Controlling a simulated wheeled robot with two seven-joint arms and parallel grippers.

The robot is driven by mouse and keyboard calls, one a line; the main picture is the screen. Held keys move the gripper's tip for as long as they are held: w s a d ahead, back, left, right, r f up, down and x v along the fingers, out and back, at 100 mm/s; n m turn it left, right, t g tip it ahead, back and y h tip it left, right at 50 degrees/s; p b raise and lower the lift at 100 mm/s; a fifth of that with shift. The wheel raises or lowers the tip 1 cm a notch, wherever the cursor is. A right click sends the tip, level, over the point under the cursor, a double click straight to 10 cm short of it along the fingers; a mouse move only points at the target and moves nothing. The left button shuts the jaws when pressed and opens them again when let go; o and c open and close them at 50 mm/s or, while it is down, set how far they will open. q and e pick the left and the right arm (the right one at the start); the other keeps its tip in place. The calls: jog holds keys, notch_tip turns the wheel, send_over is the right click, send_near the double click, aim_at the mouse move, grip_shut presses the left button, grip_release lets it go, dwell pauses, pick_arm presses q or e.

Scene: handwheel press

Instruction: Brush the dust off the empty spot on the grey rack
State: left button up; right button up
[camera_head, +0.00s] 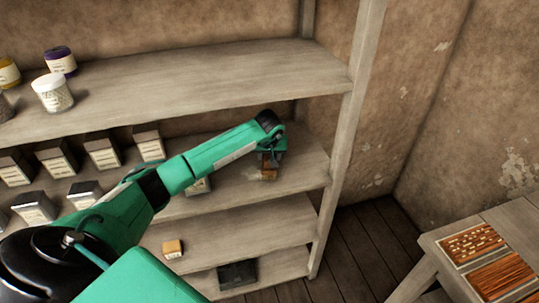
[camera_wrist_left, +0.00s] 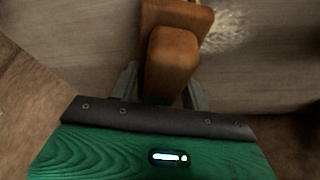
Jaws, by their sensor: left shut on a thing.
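The grey rack (camera_head: 215,82) stands against the wall. My left gripper (camera_head: 271,155) reaches over the right end of its middle shelf (camera_head: 308,162). It is shut on a brown wooden brush (camera_head: 269,174), which points down at the shelf. The left wrist view shows the brush (camera_wrist_left: 172,58) between the two fingers; its bristles are hidden. A pale patch of dust (camera_head: 252,172) lies beside the brush, and it also shows in the left wrist view (camera_wrist_left: 222,28). I cannot tell whether the bristles touch the board. My right gripper is out of view.
Several dark labelled boxes (camera_head: 103,150) stand left on the middle shelf. Jars (camera_head: 53,92) stand on the shelf above. A small yellowish box (camera_head: 173,248) and a black box (camera_head: 238,275) sit lower. A rack post (camera_head: 343,150) rises at right. A table (camera_head: 450,250) stands lower right.

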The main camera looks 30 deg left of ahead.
pick_arm(q)
jog(key=shift+f+b, duration=0.35)
jog(key=shift+f, duration=0.15)
